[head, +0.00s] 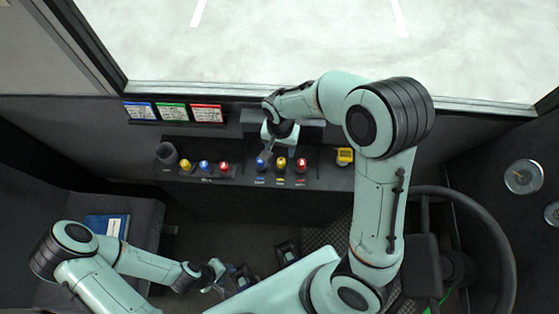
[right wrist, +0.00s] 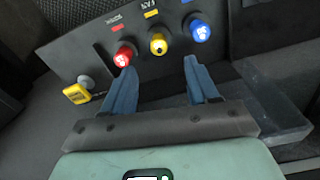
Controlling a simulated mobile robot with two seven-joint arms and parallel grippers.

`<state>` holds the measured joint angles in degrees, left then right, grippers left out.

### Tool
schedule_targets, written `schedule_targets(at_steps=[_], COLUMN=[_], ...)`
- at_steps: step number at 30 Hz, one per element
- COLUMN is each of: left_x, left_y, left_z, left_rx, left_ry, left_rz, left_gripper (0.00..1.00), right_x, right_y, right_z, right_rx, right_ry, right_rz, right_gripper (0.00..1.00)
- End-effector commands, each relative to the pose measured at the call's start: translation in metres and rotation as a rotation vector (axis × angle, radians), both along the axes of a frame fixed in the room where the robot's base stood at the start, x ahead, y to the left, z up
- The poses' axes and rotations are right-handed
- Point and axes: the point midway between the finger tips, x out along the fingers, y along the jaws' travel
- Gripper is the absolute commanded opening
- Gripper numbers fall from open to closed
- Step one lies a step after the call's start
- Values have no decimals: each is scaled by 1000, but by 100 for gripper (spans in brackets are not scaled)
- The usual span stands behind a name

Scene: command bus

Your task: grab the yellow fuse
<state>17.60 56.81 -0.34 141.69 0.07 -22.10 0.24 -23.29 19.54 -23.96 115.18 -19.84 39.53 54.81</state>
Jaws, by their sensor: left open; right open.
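A yellow round-topped fuse (head: 281,162) sits between a blue fuse (head: 261,163) and a red fuse (head: 301,165) on the dark console. In the right wrist view the yellow fuse (right wrist: 158,44) lies beyond the fingertips, between the red (right wrist: 125,55) and blue (right wrist: 200,30) ones. My right gripper (head: 270,150) is open and empty over this row; in the wrist view its spread fingers (right wrist: 162,85) point to either side of the yellow fuse, apart from it. My left gripper (head: 221,288) is open, low in the head view, away from the fuses.
Another row left holds yellow (head: 186,163), blue (head: 204,166) and red (head: 223,168) pieces beside a dark cup (head: 166,153). A yellow square item (head: 344,155) is right. Coloured cards (head: 172,112) stand behind. A steering wheel (head: 505,245) is at right.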

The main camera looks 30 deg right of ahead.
Motion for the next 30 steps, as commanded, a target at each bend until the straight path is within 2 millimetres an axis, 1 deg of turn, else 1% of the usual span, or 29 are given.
schedule_targets(at_steps=[1,3,6,11,18,21,24,29,30], left_x=[-1,-2,-2,-2,-3,-3,-3,-3,-3], left_y=[0,0,0,0,0,0,0,0,0], left_z=[-2,-4,-5,-5,-7,-7,-7,-7,-7], left_rx=[1,0,0,0,0,0,0,0,0], left_ry=[2,2,3,3,3,4,4,4,4], left_rz=[0,0,0,0,0,0,0,0,0], left_gripper=[43,43,43,43,43,43,43,43,43], right_x=[-1,-1,-1,-1,-1,-1,-1,0,0], right_y=[-1,0,0,0,-2,-2,-2,-2,-2], right_z=[-13,-24,-36,-45,-80,-90,-93,-93,-93], right_rx=[-1,-1,0,1,0,1,1,2,2], right_ry=[6,5,4,2,4,2,0,-1,-1], right_rz=[-1,0,0,1,1,2,1,1,1], right_gripper=[59,59,59,59,59,59,59,59,53])
